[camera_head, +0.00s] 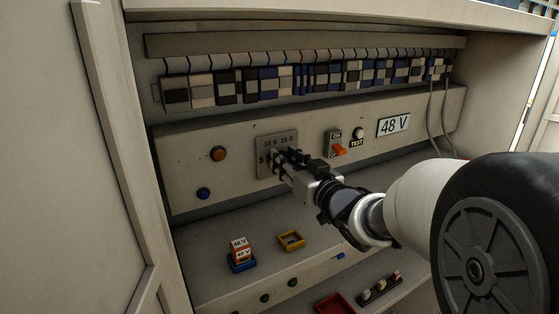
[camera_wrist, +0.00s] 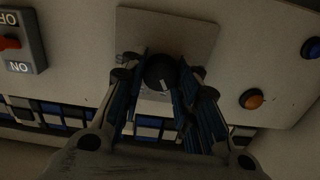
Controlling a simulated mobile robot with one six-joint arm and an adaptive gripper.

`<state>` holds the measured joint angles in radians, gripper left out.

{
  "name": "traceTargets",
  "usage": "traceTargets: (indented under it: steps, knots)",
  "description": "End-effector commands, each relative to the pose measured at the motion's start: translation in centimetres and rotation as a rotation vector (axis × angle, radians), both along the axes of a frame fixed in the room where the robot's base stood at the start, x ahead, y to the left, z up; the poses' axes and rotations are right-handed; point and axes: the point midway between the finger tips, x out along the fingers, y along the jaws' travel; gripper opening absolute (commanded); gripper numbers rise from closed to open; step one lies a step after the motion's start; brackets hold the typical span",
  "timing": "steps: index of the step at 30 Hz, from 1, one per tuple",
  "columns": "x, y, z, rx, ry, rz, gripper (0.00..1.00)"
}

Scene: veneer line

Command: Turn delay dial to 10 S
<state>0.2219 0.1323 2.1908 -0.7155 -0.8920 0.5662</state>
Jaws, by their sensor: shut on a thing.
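The delay dial is a round black knob (camera_wrist: 160,70) on a grey plate (camera_head: 291,140). The plate reads 10 S and 15 S along its top and 5 at its left. My gripper (camera_head: 279,158) is at the plate and hides the knob in the head view. In the wrist view, which is upside down, the fingers (camera_wrist: 158,88) stand on both sides of the knob, shut on it. A light mark shows on the knob's lower part there, but I cannot tell exactly which label it faces.
An orange-red switch (camera_head: 340,151) and a TEST button (camera_head: 358,133) sit right of the plate. An amber lamp (camera_head: 218,154) and blue button (camera_head: 203,193) are left.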

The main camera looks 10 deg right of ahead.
Motion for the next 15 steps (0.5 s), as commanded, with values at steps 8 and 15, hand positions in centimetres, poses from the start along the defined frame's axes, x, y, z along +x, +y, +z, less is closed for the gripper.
traceTargets:
  steps: [8, 15]
  knots:
    - [0.01, 0.00, 0.06, -0.001, -0.001, 0.000, 0.39]
    - [0.00, 0.00, 0.03, -0.002, -0.002, 0.000, 0.49]
